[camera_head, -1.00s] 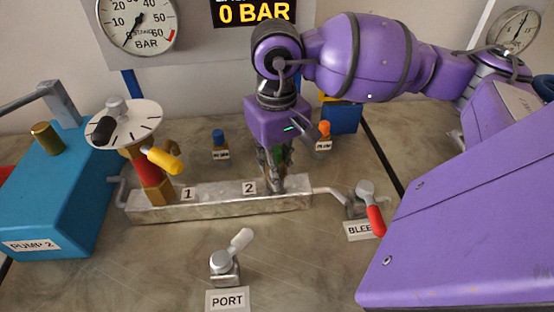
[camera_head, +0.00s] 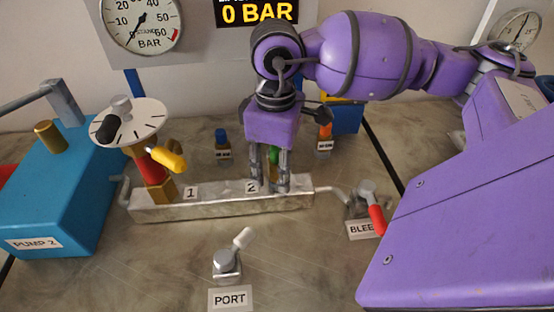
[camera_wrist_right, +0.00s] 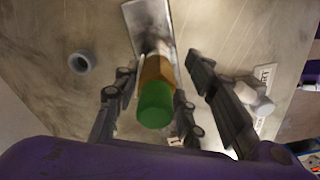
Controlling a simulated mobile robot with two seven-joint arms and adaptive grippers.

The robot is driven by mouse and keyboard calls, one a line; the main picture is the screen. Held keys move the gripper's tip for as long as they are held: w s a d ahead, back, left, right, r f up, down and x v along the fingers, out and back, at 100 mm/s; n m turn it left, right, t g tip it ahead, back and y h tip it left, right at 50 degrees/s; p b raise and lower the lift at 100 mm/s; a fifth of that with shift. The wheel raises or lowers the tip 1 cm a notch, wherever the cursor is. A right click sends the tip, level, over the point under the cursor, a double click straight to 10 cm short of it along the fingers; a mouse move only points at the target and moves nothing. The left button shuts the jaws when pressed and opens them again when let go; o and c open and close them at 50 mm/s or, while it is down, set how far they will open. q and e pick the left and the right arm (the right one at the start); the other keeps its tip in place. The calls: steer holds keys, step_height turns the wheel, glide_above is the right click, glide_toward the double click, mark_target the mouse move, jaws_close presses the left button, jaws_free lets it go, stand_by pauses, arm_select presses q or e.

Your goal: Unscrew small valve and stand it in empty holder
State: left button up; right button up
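A small valve with a green cap (camera_head: 273,157) stands upright at position 2 of the metal block (camera_head: 220,207). In the right wrist view its green cap (camera_wrist_right: 156,103) and brass body show between the fingers of my right gripper (camera_wrist_right: 165,100). Gaps show between cap and fingers. In the head view my right gripper (camera_head: 270,183) points down, with fingers around the valve. My left gripper is out of view. A grey ring with a dark hole (camera_wrist_right: 82,62) lies left of the valve in the wrist view; I cannot tell whether it is the empty holder.
Blue-topped (camera_head: 221,140) and orange-topped (camera_head: 325,135) pieces stand behind the block. The PORT valve (camera_head: 227,262) is in front; the BLEED valve (camera_head: 368,200) is right. Clear bench surrounds PORT.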

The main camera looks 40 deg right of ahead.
steer(key=shift+d+r, duration=0.1)
steer(key=shift+d, duration=0.05)
step_height(320, 180, up, 12)
steer(key=shift+f, duration=0.1)
stand_by(0.3)
